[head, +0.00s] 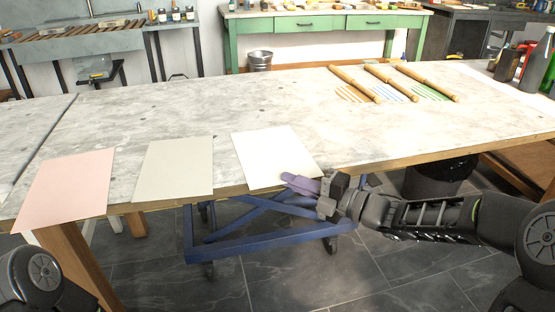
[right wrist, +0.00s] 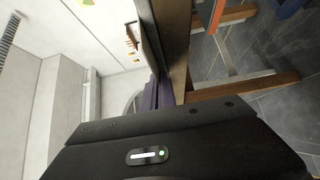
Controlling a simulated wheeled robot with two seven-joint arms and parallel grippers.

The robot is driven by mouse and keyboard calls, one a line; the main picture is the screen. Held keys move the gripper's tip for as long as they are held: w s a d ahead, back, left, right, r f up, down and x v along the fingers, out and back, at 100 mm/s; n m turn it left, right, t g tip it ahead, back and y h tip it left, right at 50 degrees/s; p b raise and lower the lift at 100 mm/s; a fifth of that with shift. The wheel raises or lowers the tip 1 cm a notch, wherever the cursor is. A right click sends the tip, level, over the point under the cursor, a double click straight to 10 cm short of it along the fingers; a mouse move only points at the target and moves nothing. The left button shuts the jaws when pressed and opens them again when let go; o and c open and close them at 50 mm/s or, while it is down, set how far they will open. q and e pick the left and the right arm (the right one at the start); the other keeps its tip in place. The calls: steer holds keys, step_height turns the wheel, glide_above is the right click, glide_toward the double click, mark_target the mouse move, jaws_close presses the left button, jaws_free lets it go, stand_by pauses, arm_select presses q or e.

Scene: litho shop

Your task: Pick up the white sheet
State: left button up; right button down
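The white sheet (head: 272,155) lies flat on the pale, mottled table top (head: 390,130), at its front edge, rightmost of three sheets. My right gripper (head: 296,182) is at its near right corner, with purple fingers pointing left along the table's front edge. They overlap the corner in the head view; whether they touch or pinch the paper is not clear. In the right wrist view, the purple fingers (right wrist: 156,94) show close together beside the wooden table edge (right wrist: 179,50), mostly hidden behind the dark gripper body. My left gripper is out of the picture.
A grey-cream sheet (head: 173,168) and a pink sheet (head: 66,187) lie to the left. Several wooden rollers (head: 391,82) with coloured streaks lie at the back. Bottles (head: 507,62) stand at the far right. A blue wheeled frame (head: 260,246) is under the table.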

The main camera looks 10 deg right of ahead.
step_height(320, 180, up, 9)
steer(key=shift+p, duration=1.25)
steer(key=shift+r, duration=0.5)
